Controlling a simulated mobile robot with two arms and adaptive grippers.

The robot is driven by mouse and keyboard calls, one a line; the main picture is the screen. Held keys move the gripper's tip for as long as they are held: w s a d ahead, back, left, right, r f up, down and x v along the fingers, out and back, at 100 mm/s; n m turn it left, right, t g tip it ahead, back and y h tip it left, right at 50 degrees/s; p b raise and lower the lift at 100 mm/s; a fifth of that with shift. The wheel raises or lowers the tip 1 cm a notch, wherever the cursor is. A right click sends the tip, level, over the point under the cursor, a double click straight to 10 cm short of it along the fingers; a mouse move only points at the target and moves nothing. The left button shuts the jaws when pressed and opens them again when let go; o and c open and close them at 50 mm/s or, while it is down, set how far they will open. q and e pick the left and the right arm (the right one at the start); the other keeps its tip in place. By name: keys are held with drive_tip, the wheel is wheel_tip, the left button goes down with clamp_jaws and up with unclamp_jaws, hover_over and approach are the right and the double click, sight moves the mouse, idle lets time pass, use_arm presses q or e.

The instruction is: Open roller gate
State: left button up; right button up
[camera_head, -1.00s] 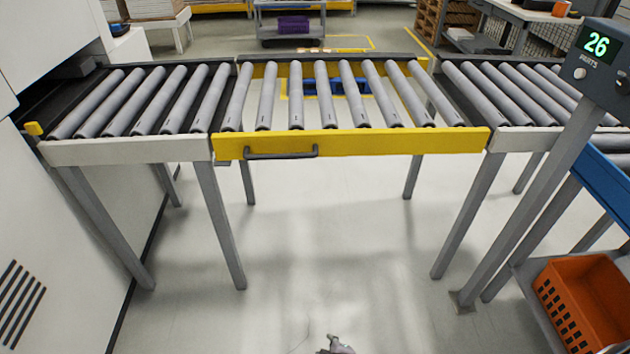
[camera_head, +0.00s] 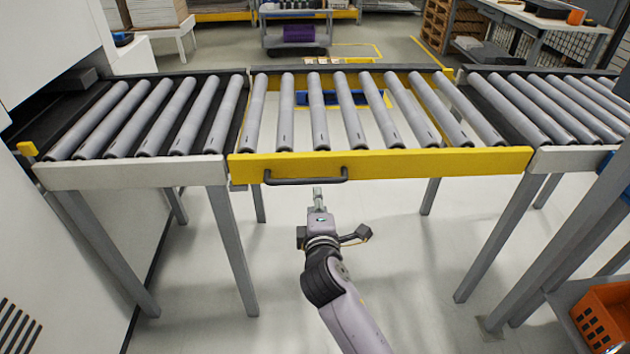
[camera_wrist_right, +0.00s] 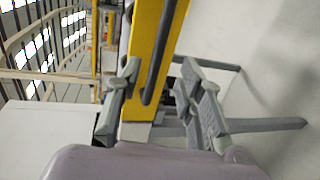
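The roller gate is the middle conveyor section, with a yellow front beam (camera_head: 430,162) and grey rollers. It lies in line with the sections on both sides. A dark bar handle (camera_head: 306,180) is fixed to the left part of the beam's front. My right gripper (camera_head: 318,197) is just below and in front of the handle's right part. In the right wrist view my right gripper (camera_wrist_right: 160,74) is open, its fingers spread apart, with the handle (camera_wrist_right: 160,60) and yellow beam (camera_wrist_right: 143,45) showing between them. It does not grip the handle. My left gripper is out of view.
A fixed roller section with a white beam (camera_head: 135,174) stands left, another (camera_head: 585,158) right. Grey legs stand under them. An orange basket (camera_head: 606,312) sits at the lower right. The floor (camera_head: 400,260) in front of the gate is clear.

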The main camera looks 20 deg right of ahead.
sight(315, 183)
drive_tip(key=x, duration=1.1)
drive_tip(key=shift+c, duration=0.4)
drive_tip(key=shift+s, duration=0.1)
clamp_jaws()
